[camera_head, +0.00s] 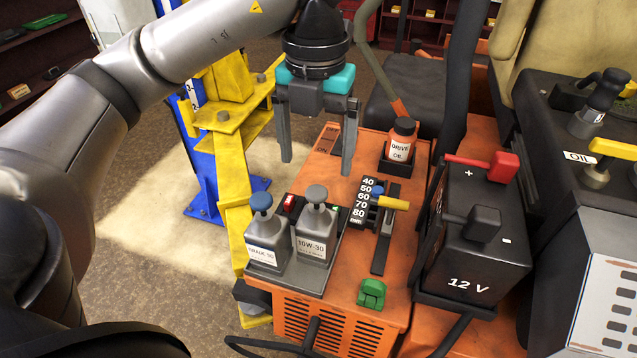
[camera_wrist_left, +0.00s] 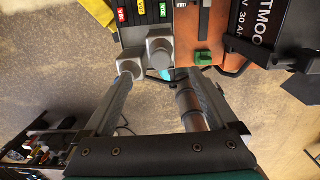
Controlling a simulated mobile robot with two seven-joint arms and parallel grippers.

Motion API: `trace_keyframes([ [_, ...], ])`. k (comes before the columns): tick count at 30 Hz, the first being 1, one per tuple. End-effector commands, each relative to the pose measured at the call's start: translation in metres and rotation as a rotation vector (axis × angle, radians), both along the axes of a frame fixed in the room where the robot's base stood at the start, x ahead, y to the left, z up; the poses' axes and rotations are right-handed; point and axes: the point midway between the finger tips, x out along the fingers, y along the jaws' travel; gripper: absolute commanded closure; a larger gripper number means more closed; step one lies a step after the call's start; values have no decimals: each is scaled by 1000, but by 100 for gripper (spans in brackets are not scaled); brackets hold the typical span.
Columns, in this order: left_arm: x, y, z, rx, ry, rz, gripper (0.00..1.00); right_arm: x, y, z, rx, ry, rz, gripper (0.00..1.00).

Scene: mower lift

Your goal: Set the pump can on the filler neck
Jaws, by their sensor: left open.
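Two grey pump cans stand side by side in a grey tray (camera_head: 291,277) on the orange machine deck. The left can (camera_head: 267,238) has a blue knob and a label that seems to read "GRADE 30". The right can (camera_head: 316,236) has a grey knob and reads "10W-30". My left gripper (camera_head: 316,168) is open and empty, pointing down above and behind the cans. Its fingers also show in the left wrist view (camera_wrist_left: 165,80). I cannot clearly tell which part is the filler neck; an "OIL" label (camera_head: 579,157) sits on the dark panel at right. My right gripper is not in view.
A numbered gauge with a yellow lever (camera_head: 393,203) is right of the cans. A black 12 V battery (camera_head: 470,250) with a red handle (camera_head: 503,166) stands farther right. A yellow lift post (camera_head: 236,165) rises at left.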

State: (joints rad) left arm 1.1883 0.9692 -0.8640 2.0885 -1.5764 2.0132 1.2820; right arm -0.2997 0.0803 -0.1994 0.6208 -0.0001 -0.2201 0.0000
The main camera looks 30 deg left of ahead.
Motion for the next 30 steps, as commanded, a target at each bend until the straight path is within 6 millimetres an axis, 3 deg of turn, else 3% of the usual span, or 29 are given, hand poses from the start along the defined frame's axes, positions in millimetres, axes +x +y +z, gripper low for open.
trace_keyframes([
  [11,-1,-2,-49,-5,5,-5,7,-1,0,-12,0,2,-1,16],
  [24,-1,-1,-126,-5,5,-5,7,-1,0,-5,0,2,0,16],
  [30,-1,-1,-143,-4,3,-5,7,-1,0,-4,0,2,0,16],
])
